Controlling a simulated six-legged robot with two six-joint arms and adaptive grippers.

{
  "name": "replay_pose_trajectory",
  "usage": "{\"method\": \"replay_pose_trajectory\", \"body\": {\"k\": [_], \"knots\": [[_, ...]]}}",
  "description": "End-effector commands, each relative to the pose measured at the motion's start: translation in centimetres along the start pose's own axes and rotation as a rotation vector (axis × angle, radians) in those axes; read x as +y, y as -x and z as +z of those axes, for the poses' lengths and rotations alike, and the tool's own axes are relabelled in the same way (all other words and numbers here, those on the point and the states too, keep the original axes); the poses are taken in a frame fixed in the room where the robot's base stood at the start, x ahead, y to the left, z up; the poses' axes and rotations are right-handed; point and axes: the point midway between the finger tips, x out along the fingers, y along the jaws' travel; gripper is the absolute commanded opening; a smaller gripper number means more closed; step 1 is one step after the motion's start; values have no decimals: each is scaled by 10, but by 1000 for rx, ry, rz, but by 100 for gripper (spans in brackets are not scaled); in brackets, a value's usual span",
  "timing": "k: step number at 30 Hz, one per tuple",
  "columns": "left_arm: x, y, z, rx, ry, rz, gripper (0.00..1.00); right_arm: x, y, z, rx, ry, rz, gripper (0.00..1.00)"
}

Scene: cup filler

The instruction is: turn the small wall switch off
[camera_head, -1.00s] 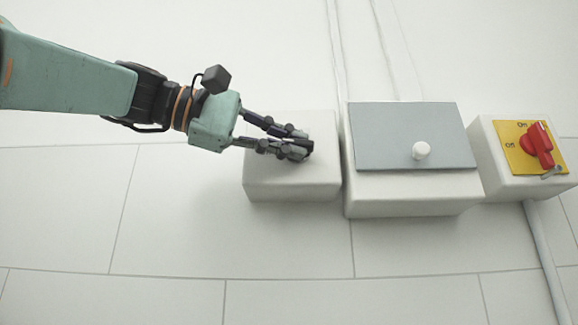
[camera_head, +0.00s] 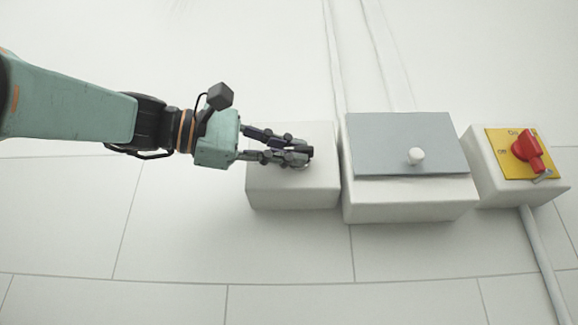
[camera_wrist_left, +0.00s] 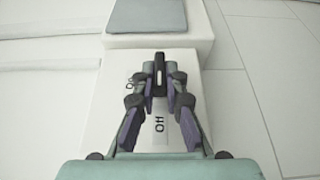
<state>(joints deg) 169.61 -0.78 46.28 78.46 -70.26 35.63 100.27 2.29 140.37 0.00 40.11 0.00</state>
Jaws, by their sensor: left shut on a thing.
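The small wall switch is on a white box (camera_head: 290,190) at the left of the row in the head view. In the left wrist view its dark lever (camera_wrist_left: 158,72) stands between my fingertips, beside printed labels on the box face (camera_wrist_left: 190,130). One label lies below the lever, partly between the fingers, and another lies to its left. My left gripper (camera_head: 303,156) reaches in from the left and is shut on the lever; it also shows in the wrist view (camera_wrist_left: 159,88). The fingers hide most of the lever in the head view. My right gripper is not in view.
A larger white box with a grey lid (camera_head: 390,140) and white knob (camera_head: 416,156) stands close to the right. Further right is a red rotary handle (camera_head: 527,150) on a yellow plate (camera_head: 495,140). Pipes run along the pale wall.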

Motion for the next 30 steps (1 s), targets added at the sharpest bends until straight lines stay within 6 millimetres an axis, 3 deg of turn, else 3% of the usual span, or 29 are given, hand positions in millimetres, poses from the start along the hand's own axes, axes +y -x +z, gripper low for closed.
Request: {"method": "replay_pose_trajectory", "body": {"k": [9, 23, 30], "knots": [[-1, 0, 0, -2, 0, -3, 34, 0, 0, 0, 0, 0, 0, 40], [0, 0, 0, -1, 0, -3, 34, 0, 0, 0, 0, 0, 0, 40], [4, 0, 0, -1, -19, -48, 34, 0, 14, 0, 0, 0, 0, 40]]}}
